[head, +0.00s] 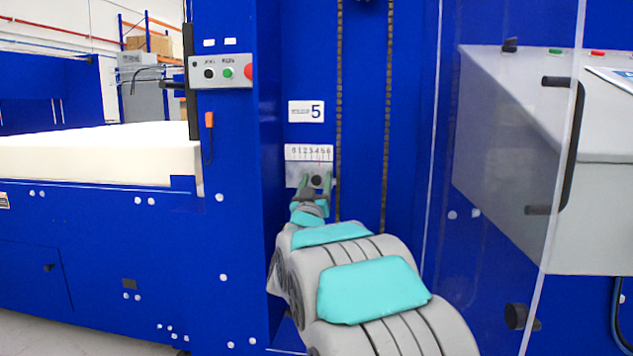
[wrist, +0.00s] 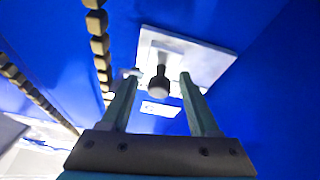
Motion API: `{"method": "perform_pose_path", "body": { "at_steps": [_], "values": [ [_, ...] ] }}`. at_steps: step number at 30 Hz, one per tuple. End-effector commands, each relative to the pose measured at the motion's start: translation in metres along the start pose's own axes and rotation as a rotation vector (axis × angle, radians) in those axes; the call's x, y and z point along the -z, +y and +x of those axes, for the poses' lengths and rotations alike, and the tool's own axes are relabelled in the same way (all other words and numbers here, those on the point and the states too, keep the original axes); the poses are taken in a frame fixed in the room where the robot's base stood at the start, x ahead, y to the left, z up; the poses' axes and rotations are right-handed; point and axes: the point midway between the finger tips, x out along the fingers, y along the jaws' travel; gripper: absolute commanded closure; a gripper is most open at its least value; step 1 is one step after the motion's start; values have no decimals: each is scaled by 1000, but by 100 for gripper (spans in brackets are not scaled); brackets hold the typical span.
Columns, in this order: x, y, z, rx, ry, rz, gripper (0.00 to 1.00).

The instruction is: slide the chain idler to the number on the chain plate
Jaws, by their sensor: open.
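The chain plate (head: 309,153) is a pale plate with a printed number scale, fixed on the blue machine wall. The chain idler, a dark round knob (head: 316,180), sits at the plate's lower part, below the right half of the scale. In the wrist view the knob (wrist: 159,82) stands out from the white plate (wrist: 205,62). My gripper (head: 315,185) is at the plate, its two green fingers on either side of the knob. In the wrist view my gripper (wrist: 160,82) is open, with a gap between each finger and the knob.
Two vertical chains (head: 339,100) run close to the plate's right. A button panel (head: 221,71) is up left. A clear door with a dark handle (head: 572,145) stands at right.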

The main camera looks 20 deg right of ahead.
Motion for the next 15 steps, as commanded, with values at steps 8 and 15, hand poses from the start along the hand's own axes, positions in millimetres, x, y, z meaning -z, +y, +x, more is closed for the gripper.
{"method": "perform_pose_path", "body": {
  "at_steps": [8, 15],
  "values": [
    [0, 0, 0, 0, 1, 0, 48],
    [0, 0, 0, -1, 1, 0, 75]
  ]
}}
